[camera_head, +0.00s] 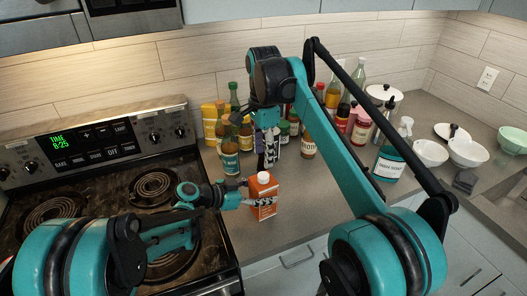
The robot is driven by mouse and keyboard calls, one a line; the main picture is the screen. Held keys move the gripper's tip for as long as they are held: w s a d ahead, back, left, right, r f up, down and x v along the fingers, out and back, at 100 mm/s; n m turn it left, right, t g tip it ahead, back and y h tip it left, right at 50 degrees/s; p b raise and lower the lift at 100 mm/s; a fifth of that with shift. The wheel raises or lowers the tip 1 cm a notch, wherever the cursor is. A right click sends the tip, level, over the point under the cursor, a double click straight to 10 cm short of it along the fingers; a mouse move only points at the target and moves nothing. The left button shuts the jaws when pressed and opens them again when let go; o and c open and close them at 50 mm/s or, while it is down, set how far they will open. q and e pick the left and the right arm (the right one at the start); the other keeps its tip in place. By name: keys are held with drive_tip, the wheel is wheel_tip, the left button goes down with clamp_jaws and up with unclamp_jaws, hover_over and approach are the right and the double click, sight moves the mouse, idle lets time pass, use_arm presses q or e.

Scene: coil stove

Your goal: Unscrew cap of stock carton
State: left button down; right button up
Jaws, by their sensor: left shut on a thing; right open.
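The orange stock carton (264,200) stands upright on the grey counter, just right of the stove, with its pale cap (263,177) on top. My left gripper (247,195) reaches in from the left and is shut on the carton's left side. My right gripper (270,160) points down from above, open, a little above and behind the cap. A gap seems to show between its fingers and the cap, though the exact depth is hard to tell.
Several bottles and jars (229,155) stand close behind the carton. The coil stove (100,205) fills the left. Bare counter (310,205) lies right of the carton.

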sight(263, 176)
drive_tip(key=m, duration=0.4)
drive_tip(key=shift+m, duration=0.3)
drive_tip(key=shift+f, duration=4)
